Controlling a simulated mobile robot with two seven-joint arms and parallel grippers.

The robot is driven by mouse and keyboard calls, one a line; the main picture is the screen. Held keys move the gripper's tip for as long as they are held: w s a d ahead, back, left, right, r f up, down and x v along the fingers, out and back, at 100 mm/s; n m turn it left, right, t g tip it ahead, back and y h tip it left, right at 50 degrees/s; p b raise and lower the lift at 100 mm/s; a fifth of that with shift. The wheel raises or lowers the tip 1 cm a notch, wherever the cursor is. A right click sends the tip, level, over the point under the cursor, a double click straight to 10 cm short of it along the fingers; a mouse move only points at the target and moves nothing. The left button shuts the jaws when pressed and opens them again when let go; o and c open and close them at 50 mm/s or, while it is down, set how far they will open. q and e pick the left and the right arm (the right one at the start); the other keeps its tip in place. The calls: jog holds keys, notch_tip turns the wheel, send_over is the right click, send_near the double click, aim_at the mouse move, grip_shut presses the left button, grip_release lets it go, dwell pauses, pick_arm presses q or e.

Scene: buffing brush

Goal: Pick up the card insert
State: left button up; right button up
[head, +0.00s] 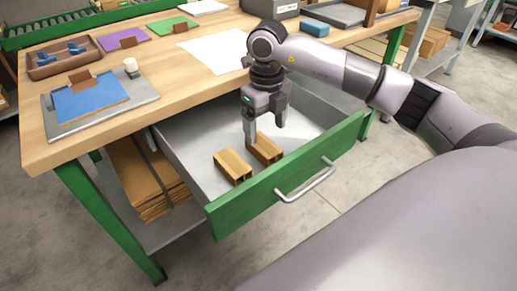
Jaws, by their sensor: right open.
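Two brown folded card inserts lie side by side in the open drawer (310,112). The left card insert (232,166) is nearer the drawer's front. The right card insert (265,149) lies just beside it. My right gripper (262,132) points down over the drawer with its jaws open and empty. One finger hangs close to the back end of the right card insert; whether it touches cannot be told. My left gripper is not in view.
The green drawer front (290,172) with a metal handle (306,180) stands out from the wooden bench (190,80). A blue pad on a grey tray (148,102), a brown tray (66,68) and a white sheet (215,50) are on top. Flat cardboard (145,180) is stacked below.

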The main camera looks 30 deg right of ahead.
aim_at(264, 144)
jog(key=f, duration=0.4)
jog(key=f+b, duration=0.1)
jog(key=f, duration=0.1)
jog(key=shift+a, duration=0.25)
jog(key=shift+r, duration=0.1)
jog(key=c, duration=1)
